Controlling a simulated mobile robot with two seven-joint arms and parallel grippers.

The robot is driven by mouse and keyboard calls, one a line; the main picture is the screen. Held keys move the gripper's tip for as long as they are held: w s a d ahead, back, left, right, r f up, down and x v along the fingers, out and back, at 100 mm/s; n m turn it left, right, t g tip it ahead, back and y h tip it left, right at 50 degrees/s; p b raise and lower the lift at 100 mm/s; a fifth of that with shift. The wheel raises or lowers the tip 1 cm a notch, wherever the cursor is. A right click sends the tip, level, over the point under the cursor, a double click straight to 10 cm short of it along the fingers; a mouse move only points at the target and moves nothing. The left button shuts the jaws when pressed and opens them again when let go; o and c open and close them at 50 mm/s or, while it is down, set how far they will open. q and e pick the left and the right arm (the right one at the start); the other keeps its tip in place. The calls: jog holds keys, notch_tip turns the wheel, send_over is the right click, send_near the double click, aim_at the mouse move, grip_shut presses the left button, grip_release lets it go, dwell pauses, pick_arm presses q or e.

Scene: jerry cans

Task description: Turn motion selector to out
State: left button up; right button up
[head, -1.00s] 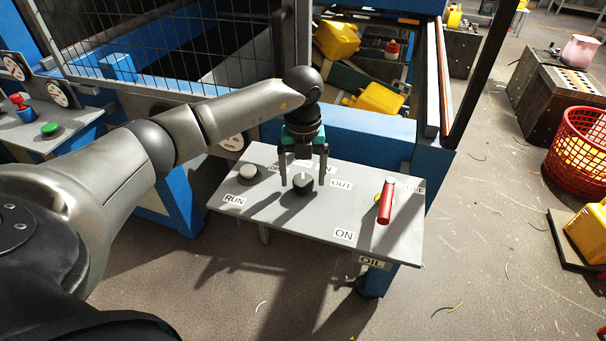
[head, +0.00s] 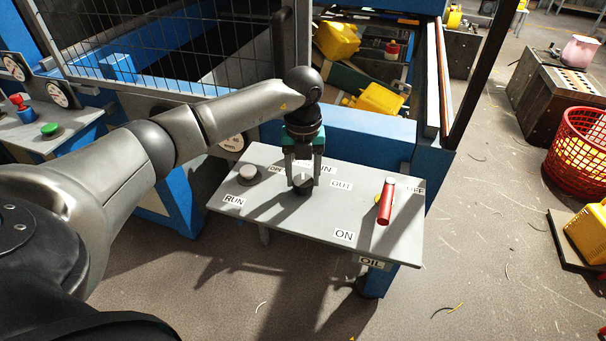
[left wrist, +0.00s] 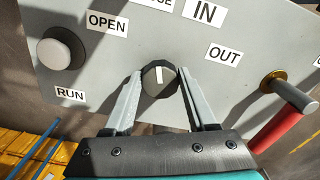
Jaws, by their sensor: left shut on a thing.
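The motion selector (head: 303,186) is a dark round knob on the grey control panel (head: 270,215). In the left wrist view the knob (left wrist: 157,80) shows a white pointer line that stands nearly straight up in the picture. The IN label (left wrist: 205,11) is above right of the knob, and the OUT label (left wrist: 228,53) is to its right. My left gripper (head: 303,182) points down over the panel and is shut on the knob, one finger on each side, as the left wrist view also shows (left wrist: 157,88). My right gripper is not in view.
A grey round knob (head: 248,173) by the OPEN and RUN labels sits left on the panel. A red lever (head: 385,202) stands at the right, between ON and OFF. Yellow jerry cans (head: 380,99) lie behind the panel.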

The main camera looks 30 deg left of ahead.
pick_arm(q)
jog(key=m, duration=0.3)
jog(key=shift+w+r+m, duration=0.1)
jog(key=shift+m, duration=0.3)
jog(key=m, duration=0.3)
jog(key=shift+d+m, duration=0.1)
jog(key=shift+m, duration=0.2)
jog(key=m, duration=0.4)
jog(key=shift+d+b, duration=0.1)
jog(key=shift+b, duration=0.2)
jog(key=shift+d+m, duration=0.1)
jog(key=shift+m, duration=2.1)
jog(key=shift+b, duration=0.3)
jog(key=o, duration=1.4)
